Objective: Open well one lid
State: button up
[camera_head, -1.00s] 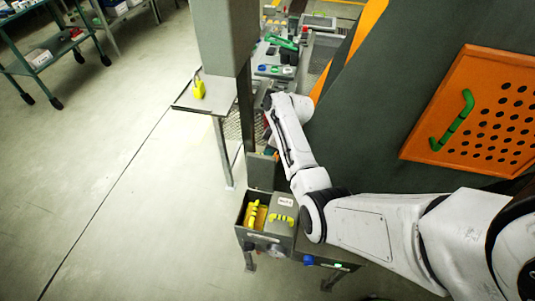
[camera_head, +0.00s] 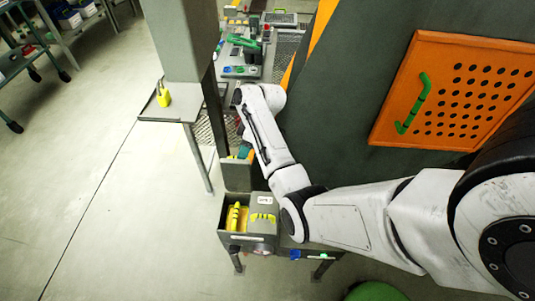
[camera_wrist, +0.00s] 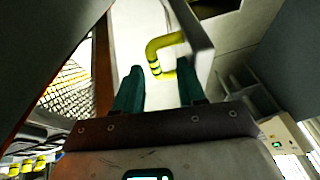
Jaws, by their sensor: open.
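A grey box stands low at the bottom centre of the head view. Its right part has a grey lid (camera_head: 263,227) with a yellow-and-black handle and a small white label, too small to read. Its left part shows a yellow striped piece (camera_head: 234,216). My gripper (camera_wrist: 160,66) is open and empty in the wrist view, with dark green fingers apart. A bent yellow handle (camera_wrist: 161,47) on a pale panel shows beyond and between the fingertips; I cannot tell which panel it is. The gripper is hidden in the head view behind my arm.
An orange perforated door (camera_head: 450,95) with a green handle is at the right on a dark machine. A small side table (camera_head: 165,112) with a yellow padlock stands at the left. A grey post (camera_head: 182,40) rises beside it.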

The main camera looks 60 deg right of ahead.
jog(key=s+a+r+p, duration=0.4)
jog(key=s+r, duration=0.5)
jog(key=s, duration=0.3)
jog(key=shift+a, duration=0.4)
jog(key=shift+c, duration=0.5)
